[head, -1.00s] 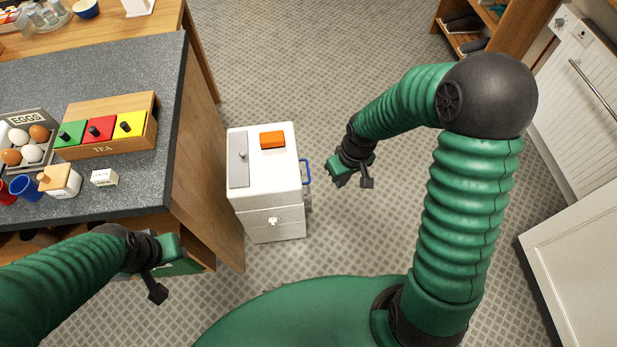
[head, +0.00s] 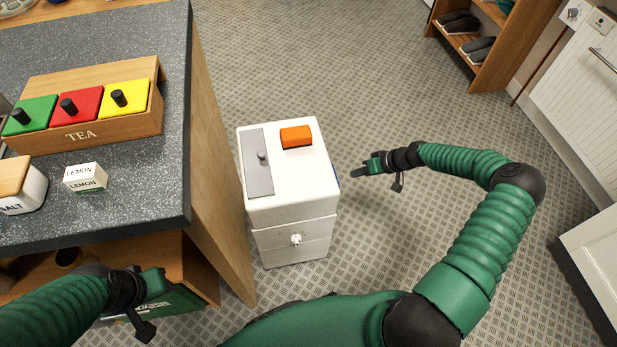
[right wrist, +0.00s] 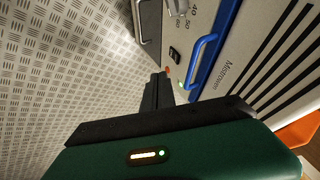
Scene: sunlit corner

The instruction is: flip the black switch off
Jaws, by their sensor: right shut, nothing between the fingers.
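The black switch (right wrist: 175,53) is a small dark rocker on the side panel of the white microwave unit (right wrist: 253,65) in the right wrist view. It lies between a grey knob and a blue handle. In the head view that side is turned away, so the switch is hidden. My right gripper (head: 357,171) is shut and empty, just right of the white unit (head: 316,185). In the right wrist view its fingers (right wrist: 160,80) point toward the panel, just below the switch; contact cannot be told. My left gripper (head: 146,305) is low at left, its fingertips unclear.
An orange block (head: 296,136) sits on top of the unit, and a blue handle (right wrist: 207,60) juts from its panel. The counter (head: 130,215) with a tea box (head: 85,128) stands at left. Floor is open to the right, before the shoe shelf (head: 473,55).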

